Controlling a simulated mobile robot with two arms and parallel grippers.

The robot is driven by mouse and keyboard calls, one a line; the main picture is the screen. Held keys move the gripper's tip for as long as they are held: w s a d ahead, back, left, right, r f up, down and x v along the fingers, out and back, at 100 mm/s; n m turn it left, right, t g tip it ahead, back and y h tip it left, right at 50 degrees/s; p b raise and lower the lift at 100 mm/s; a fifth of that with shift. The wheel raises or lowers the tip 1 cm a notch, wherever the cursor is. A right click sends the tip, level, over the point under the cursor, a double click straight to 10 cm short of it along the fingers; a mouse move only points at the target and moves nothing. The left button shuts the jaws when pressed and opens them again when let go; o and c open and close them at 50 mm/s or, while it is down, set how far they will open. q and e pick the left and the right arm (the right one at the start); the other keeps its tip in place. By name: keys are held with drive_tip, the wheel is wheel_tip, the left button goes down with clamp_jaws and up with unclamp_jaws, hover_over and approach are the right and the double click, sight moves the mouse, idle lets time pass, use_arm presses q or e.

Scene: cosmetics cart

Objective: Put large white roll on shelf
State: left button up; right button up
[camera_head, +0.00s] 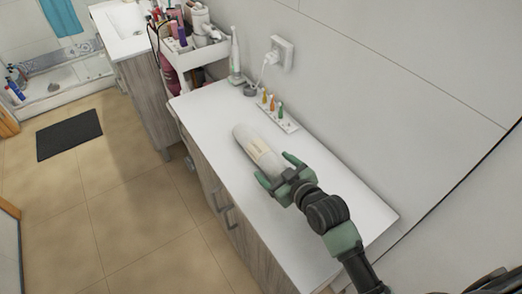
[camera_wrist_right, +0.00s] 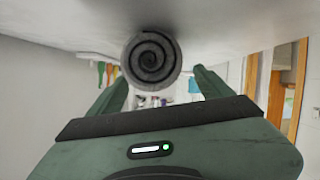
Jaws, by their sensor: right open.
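A large white roll (camera_head: 257,148) lies on its side on the white countertop, with a beige patch on its surface. In the right wrist view its spiral end (camera_wrist_right: 151,57) faces the camera, ahead of the fingers. My right gripper (camera_head: 278,172) is open at the near end of the roll, with one finger on each side of that end. In the wrist view the open fingers (camera_wrist_right: 160,88) show left and right below the roll's end. Whether they touch it I cannot tell. My left gripper is not in view.
A small tray with coloured tubes (camera_head: 271,108) and an electric toothbrush (camera_head: 235,55) stand by the wall. A white cart (camera_head: 190,58) full of cosmetics is at the counter's far end. The near right countertop (camera_head: 365,212) is clear.

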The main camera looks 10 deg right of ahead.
sight(269, 160)
drive_tip(key=x, duration=0.4)
drive_tip(key=shift+w+d+p, duration=0.1)
drive_tip(key=shift+w+p, duration=0.05)
drive_tip(key=shift+p, duration=0.25)
drive_tip(key=c, duration=1.7)
clamp_jaws()
drive_tip(key=shift+r, duration=0.2)
